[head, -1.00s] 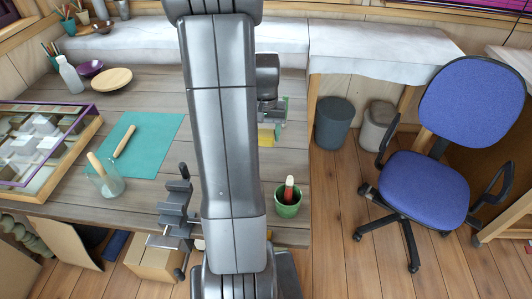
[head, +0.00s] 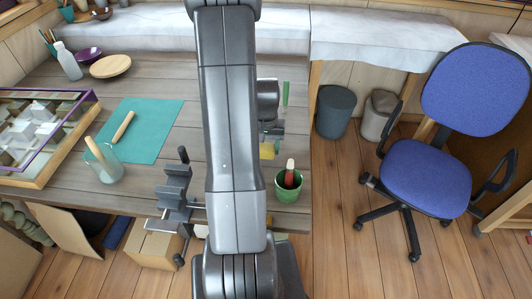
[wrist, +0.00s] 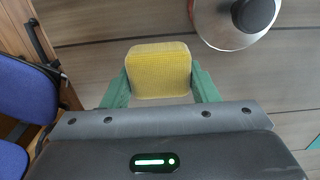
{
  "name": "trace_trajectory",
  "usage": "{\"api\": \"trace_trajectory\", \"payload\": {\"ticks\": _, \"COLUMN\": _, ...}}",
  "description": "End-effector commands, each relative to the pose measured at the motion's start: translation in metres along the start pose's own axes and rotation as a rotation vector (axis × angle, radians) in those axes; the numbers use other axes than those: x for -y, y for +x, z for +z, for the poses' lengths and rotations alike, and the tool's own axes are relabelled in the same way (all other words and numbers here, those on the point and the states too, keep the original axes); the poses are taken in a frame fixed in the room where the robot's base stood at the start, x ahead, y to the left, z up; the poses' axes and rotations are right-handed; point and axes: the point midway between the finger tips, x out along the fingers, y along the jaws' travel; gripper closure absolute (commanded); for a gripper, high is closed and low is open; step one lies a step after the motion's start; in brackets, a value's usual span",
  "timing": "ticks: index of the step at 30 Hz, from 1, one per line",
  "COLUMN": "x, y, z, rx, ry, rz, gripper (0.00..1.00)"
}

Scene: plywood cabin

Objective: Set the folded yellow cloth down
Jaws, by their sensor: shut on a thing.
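The folded yellow cloth (wrist: 158,72) is a small thick pad between the two green fingers of my gripper (wrist: 160,86) in the wrist view. The fingers are shut on its sides. In the head view only a bit of the yellow cloth (head: 267,151) shows right of my arm, over the right part of the grey plank worktop (head: 150,188). I cannot tell whether the cloth touches the worktop.
A green pot (head: 289,185) holding a red-topped tool stands near the worktop's right edge. A round object with a black knob (wrist: 256,14) is near the cloth in the wrist view. A vise (head: 174,190) is left of my arm. A blue chair (head: 425,178) stands right.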

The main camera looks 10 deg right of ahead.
Motion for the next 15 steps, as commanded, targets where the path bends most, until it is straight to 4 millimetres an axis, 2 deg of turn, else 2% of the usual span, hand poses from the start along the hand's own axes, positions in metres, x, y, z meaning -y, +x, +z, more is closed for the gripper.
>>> {"api": "trace_trajectory", "payload": {"ticks": 7, "x": 0.0, "y": 0.031, "z": 0.001, "rx": 0.003, "ry": 0.0, "rz": 0.0, "gripper": 0.68}}
{"api": "trace_trajectory", "payload": {"ticks": 15, "x": 0.0, "y": 0.037, "z": 0.0, "rx": 0.0, "ry": 0.0, "rz": 0.0, "gripper": 0.68}}
